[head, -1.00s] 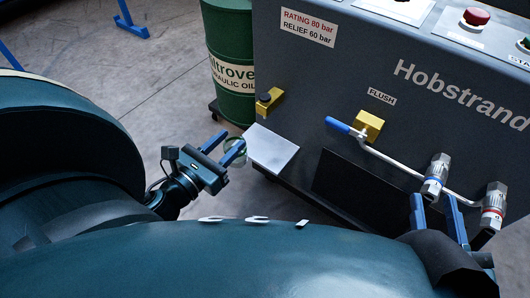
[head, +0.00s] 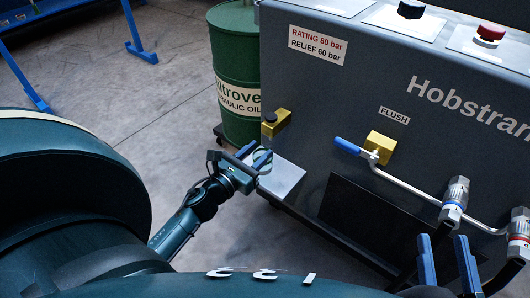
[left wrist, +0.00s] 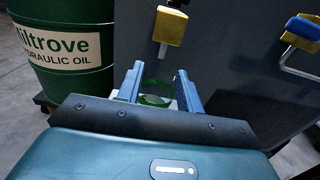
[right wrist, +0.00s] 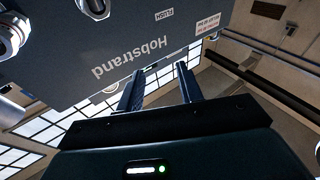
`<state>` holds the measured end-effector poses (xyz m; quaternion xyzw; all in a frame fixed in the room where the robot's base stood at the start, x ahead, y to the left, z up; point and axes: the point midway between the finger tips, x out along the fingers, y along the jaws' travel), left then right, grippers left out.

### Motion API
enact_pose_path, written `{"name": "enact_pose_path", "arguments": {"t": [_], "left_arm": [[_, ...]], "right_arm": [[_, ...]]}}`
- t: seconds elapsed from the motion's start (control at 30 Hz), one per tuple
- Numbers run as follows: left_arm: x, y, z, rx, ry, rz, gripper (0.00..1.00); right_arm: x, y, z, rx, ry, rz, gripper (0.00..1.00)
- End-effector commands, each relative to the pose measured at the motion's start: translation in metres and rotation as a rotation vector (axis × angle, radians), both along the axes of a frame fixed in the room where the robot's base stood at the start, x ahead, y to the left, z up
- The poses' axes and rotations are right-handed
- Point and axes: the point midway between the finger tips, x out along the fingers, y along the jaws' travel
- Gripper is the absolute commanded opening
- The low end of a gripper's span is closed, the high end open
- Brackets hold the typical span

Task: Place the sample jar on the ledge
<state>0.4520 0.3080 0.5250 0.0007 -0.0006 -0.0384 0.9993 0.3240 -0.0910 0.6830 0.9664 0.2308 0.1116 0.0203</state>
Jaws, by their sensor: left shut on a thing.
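The sample jar (left wrist: 155,94) is clear glass with a green tint, seen between the fingers in the left wrist view. My left gripper (head: 255,155) is shut on it, and the fingers hide much of it in the head view. The ledge (head: 285,178) is a pale grey plate low on the front of the dark machine. The left gripper and jar are at the ledge's left, back part, overlapping it in the head view. I cannot tell whether the jar touches the ledge. My right gripper (head: 447,256) is open and empty at the lower right.
A brass block (head: 276,122) juts from the machine (head: 350,95) just above the ledge. A green oil drum (head: 236,80) stands behind left. A blue-handled valve (head: 378,148) and pipe with fittings (head: 455,200) lie to the right. Floor at left is open.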

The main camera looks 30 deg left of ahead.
Motion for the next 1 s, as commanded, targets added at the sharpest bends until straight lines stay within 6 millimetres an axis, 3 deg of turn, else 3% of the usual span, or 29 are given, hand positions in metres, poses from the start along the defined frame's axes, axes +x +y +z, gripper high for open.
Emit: {"name": "enact_pose_path", "arguments": {"t": [0.1, 0.23, 0.47, 0.63, 1.0], "left_arm": [[0.023, -0.002, 0.0, 0.001, -0.002, -0.001, 0.01], [0.034, -0.003, 0.0, 0.0, -0.001, -0.001, 0.01], [0.035, -0.003, -0.024, 0.0, 0.001, 0.0, 0.01], [0.035, -0.003, -0.038, 0.0, 0.001, 0.0, 0.01], [0.034, -0.003, -0.039, 0.0, 0.0, 0.0, 0.01]], "right_arm": [[0.0, 0.0, -0.001, -0.002, 0.001, -0.002, 0.36], [0.0, 0.0, -0.001, -0.002, 0.001, -0.002, 0.36], [0.0, 0.0, -0.016, 0.031, 0.012, 0.007, 0.36], [0.007, 0.001, 0.015, 0.03, -0.137, 0.03, 0.36], [0.008, 0.0, 0.019, 0.027, -0.162, 0.027, 0.36]]}}
